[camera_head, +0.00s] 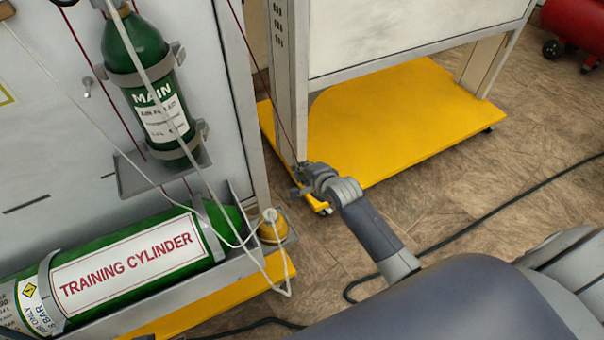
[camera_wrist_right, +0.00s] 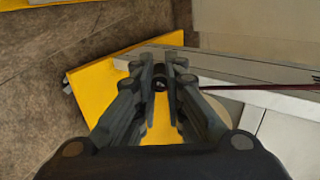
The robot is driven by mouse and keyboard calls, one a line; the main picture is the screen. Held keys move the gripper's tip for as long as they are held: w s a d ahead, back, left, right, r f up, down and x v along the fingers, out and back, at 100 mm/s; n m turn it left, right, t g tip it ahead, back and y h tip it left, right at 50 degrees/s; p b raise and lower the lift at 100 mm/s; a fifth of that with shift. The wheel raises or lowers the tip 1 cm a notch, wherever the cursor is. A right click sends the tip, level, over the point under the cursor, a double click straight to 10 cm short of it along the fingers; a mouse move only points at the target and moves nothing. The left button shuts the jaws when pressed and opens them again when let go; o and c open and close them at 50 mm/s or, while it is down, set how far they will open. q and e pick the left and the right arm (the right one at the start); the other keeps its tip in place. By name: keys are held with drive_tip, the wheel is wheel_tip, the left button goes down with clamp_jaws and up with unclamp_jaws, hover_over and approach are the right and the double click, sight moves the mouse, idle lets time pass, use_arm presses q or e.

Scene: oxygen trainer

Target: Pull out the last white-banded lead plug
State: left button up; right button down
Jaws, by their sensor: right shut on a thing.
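My right gripper (camera_head: 301,176) is at the foot of the grey post of the right-hand stand. In the right wrist view its fingers (camera_wrist_right: 161,76) are closed around a small dark round plug (camera_wrist_right: 160,84). A dark red lead (camera_wrist_right: 265,87) runs off to the right from beside the fingertips. In the head view a red lead (camera_head: 262,75) comes down from the top to the gripper. The plug's white band cannot be made out, and the fingers hide much of it. Whether the plug still sits in a socket cannot be told. My left gripper is out of view.
The stand's grey post (camera_head: 288,95) rises close to my right gripper, above a yellow base (camera_head: 400,125). At left are the MAIN cylinder (camera_head: 150,85) and the large training cylinder (camera_head: 130,265), with loose white tubing (camera_head: 215,200). A black cable (camera_head: 490,215) crosses the floor.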

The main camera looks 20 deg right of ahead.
drive_tip(key=c, duration=1.6)
unclamp_jaws()
drive_tip(key=shift+s+r, duration=0.1)
drive_tip(key=v, duration=1.2)
